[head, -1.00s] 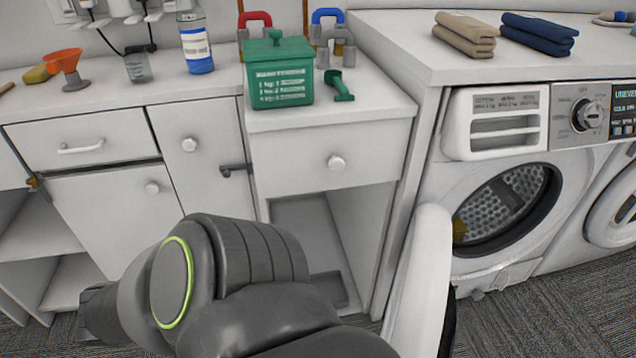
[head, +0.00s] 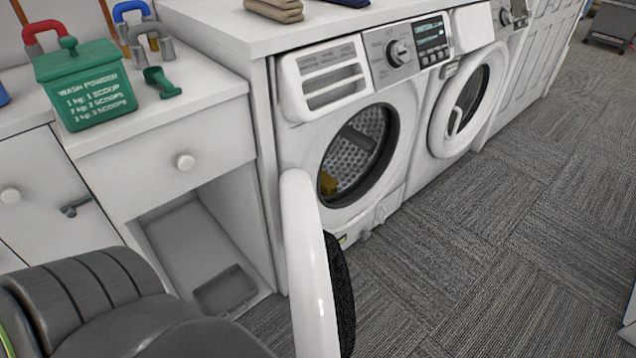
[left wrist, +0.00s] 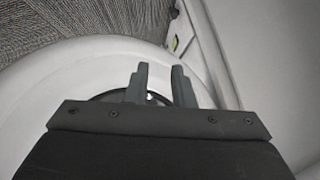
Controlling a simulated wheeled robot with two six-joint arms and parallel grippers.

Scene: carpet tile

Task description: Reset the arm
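My left gripper (left wrist: 160,88) shows in the left wrist view with its two dark fingers apart and nothing between them. Past the fingertips is a white curved surface with a dark round edge, close up; it looks like the open washer door (head: 309,265), though I cannot tell whether they touch. In the head view part of my grey arm fills the lower left, and its gripper is outside the picture. My right gripper is in neither view.
A washer (head: 345,150) stands open with a yellowish item (head: 328,184) inside. A second machine (head: 462,105) is to its right. A green wash powder box (head: 85,85) and green scoop (head: 162,82) sit on the counter (head: 200,95). The carpet (head: 480,240) at right is clear.

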